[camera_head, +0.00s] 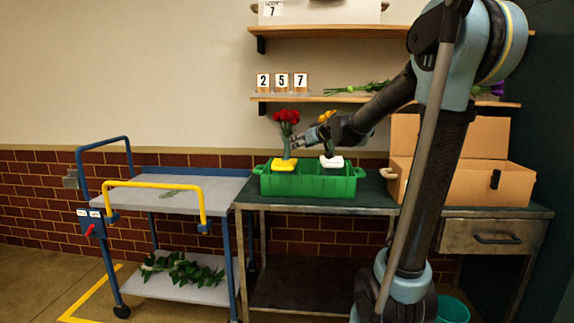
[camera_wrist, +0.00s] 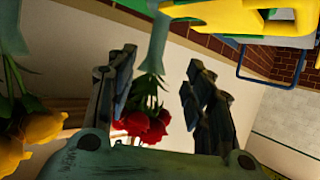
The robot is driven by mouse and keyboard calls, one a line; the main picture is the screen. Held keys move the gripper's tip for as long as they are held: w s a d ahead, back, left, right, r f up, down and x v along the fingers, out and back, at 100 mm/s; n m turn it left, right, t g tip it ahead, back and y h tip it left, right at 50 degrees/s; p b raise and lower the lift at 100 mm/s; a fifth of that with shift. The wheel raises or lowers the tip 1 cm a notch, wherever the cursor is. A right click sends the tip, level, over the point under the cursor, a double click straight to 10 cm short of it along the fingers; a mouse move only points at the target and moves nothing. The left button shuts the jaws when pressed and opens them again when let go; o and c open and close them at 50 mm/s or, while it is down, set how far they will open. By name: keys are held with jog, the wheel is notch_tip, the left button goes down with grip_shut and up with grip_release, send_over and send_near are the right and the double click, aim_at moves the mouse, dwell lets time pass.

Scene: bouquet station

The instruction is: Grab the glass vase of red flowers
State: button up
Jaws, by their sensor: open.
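The glass vase (camera_head: 286,150) of red flowers (camera_head: 286,117) stands upright at the left part of the green crate, on a yellow holder (camera_head: 285,164). My gripper (camera_head: 291,143) is at the vase's right side, around neck height. In the wrist view my gripper (camera_wrist: 160,62) is open. The glass vase (camera_wrist: 156,45) shows between its two fingertips, with clear gaps on both sides, and the red flowers (camera_wrist: 146,122) hang lower in this turned picture. I cannot tell how deep the vase is between the fingers.
Yellow flowers (camera_head: 326,116) stand right of the red ones, above a white holder (camera_head: 331,162), partly behind my arm. The green crate (camera_head: 310,186) is on a metal table. A cardboard box (camera_head: 465,182) is at right, a cart (camera_head: 165,196) at left, shelves (camera_head: 330,98) above.

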aim_at(289, 148)
jog(key=x, duration=0.8)
jog(key=shift+w+a+f, duration=0.2)
jog(key=shift+w, duration=0.1)
jog(key=shift+x, duration=2.6)
jog(key=shift+w+d, duration=0.1)
jog(key=shift+d, duration=0.05)
grip_shut()
